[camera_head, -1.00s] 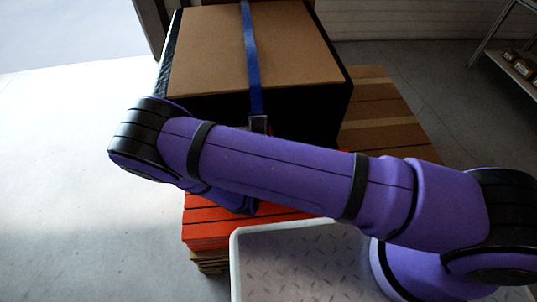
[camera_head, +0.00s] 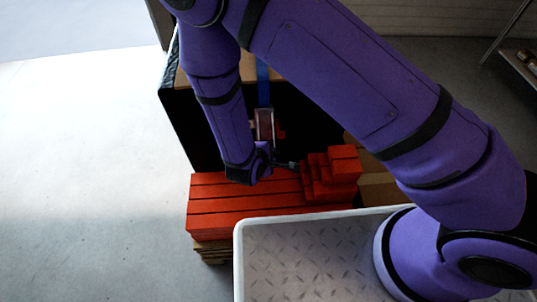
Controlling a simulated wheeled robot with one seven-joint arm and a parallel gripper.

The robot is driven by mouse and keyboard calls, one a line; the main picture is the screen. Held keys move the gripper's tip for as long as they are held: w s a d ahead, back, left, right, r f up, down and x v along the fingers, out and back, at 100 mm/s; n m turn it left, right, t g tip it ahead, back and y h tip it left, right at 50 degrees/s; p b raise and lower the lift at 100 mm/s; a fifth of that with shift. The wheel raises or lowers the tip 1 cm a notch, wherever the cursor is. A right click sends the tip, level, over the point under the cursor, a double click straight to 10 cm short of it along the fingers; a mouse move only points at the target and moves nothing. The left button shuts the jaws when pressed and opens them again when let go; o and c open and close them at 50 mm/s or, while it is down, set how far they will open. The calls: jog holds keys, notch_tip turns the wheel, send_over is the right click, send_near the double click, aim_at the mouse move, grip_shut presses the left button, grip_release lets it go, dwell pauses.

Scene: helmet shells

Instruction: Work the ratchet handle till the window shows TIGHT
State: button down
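The ratchet (camera_head: 265,124) is a small pale-framed device with a dark reddish middle, on the front face of a black-sided box (camera_head: 190,130). A blue strap (camera_head: 263,85) runs down to it from the box top. A small red piece shows at its right side; I cannot tell whether this is the handle. The window and its wording are too small to read. My gripper (camera_head: 288,165) is just below and slightly right of the ratchet, apart from it in the picture. Its fingers are small and dark, and their opening is unclear.
The box stands on a pallet with red slats (camera_head: 225,206). Stepped red blocks (camera_head: 332,174) are close to the right of my gripper. My white-rimmed tread-plate base fills the front. Open pale floor (camera_head: 80,180) lies left; a shelf (camera_head: 520,60) is far right.

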jog(key=shift+w+r, duration=0.1)
jog(key=shift+r, duration=0.25)
jog(key=c, duration=1.3)
grip_release()
jog(key=v, duration=1)
jog(key=shift+s+r, duration=0.25)
jog(key=shift+s, duration=0.1)
jog(key=shift+a, duration=0.1)
